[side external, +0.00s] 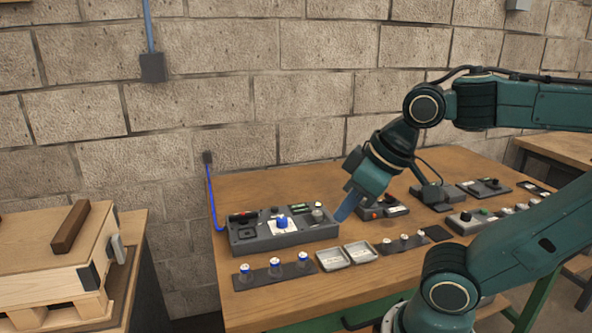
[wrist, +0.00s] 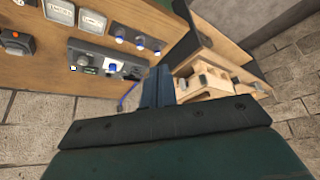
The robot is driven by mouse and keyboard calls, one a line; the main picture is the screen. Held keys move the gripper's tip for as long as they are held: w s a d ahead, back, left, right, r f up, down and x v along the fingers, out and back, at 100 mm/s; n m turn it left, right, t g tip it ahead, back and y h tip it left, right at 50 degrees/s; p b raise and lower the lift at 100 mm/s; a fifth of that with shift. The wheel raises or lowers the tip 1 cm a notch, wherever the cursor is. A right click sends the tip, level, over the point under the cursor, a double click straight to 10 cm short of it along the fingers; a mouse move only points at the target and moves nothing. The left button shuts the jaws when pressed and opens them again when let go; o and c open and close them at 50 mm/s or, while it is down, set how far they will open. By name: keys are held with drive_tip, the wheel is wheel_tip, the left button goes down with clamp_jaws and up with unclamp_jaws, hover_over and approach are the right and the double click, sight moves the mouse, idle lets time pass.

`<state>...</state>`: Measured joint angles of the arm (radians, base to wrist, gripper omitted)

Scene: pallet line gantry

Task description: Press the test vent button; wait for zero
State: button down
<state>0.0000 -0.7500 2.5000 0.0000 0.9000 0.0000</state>
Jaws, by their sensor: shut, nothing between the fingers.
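My gripper (side external: 343,212) is shut and empty, with its blue fingers pointing down and left. It hangs near the right end of a dark grey panel box (side external: 285,242). The box carries a blue knob (side external: 282,223) on a white plate, a round pale fitting (side external: 317,213), a small green display and dark controls. Its labels are too small to read, so I cannot tell which control is the test vent button. A second box with a red button (side external: 374,213) stands behind and right of the fingers. The wrist view shows the fingers (wrist: 158,84) apart from the panel box (wrist: 100,61).
A blue hose (side external: 212,198) runs at the left edge. A wooden crate (side external: 45,270) stands left, across a gap. More boxes (side external: 484,187) sit right.

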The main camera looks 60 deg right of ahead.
drive_tip(key=shift+w, duration=0.15)
idle(0.4)
drive_tip(key=w+d+r, duration=0.2)
drive_tip(key=w+d, duration=0.1)
drive_tip(key=w, duration=0.9)
drive_tip(key=m+t+y, duration=0.3)
drive_tip(key=m, duration=0.2)
hover_over(275, 208)
wheel_tip(275, 208, down, 13)
drive_tip(key=shift+s+d+f, duration=0.15)
drive_tip(key=shift+s+d, duration=0.15)
drive_tip(key=shift+s, duration=0.15)
drive_tip(key=shift+f, duration=0.2)
drive_tip(key=shift+f, duration=4.2)
